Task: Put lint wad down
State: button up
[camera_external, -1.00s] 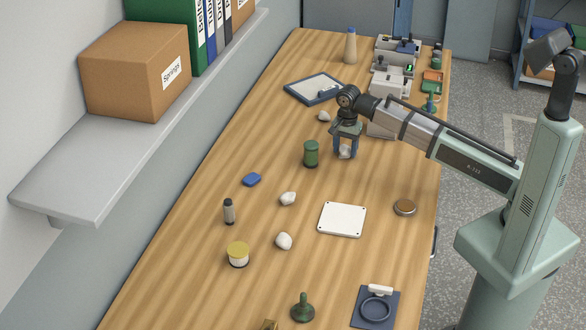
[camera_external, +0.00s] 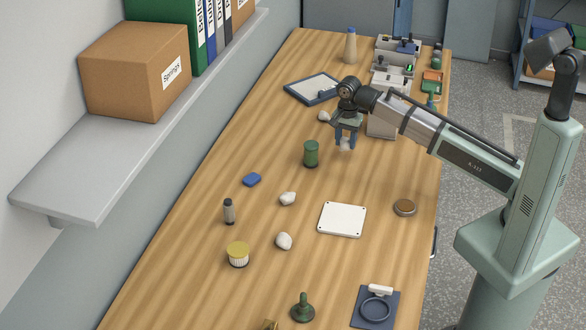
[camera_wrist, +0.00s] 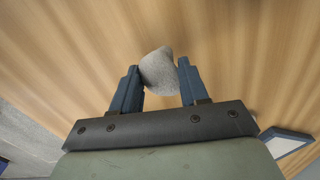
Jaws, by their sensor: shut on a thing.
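My gripper (camera_external: 346,143) is shut on a grey-white lint wad (camera_wrist: 158,68), which sits between the two blue fingertips in the wrist view. In the external view the wad shows only as a small pale patch at the fingertips, apparently a little above the table. Other pale wads lie on the wooden table (camera_external: 225,180): one (camera_external: 288,198) near the middle, one (camera_external: 284,240) nearer the front, and one (camera_external: 324,116) just left of my gripper, behind the green bobbin.
A green bobbin (camera_external: 311,153) stands left of and in front of my gripper. A blue-framed tray (camera_external: 300,92) lies behind. Bare wood separates the gripper and plate.

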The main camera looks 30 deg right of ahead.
notch_tip(320, 180, up, 7)
jog(key=shift+a+f, duration=0.1)
jog(key=s+a+n, duration=0.2)
jog(key=s+a, duration=0.3)
jog(key=a, duration=0.2)
jog(key=r+n, duration=0.1)
jog(key=n, duration=0.8)
send_over(342, 218)
jog(key=shift+d+f, duration=0.1)
jog(key=shift+f, duration=4.65)
jog(key=shift+f, duration=0.1)
jog(key=o, duration=1)
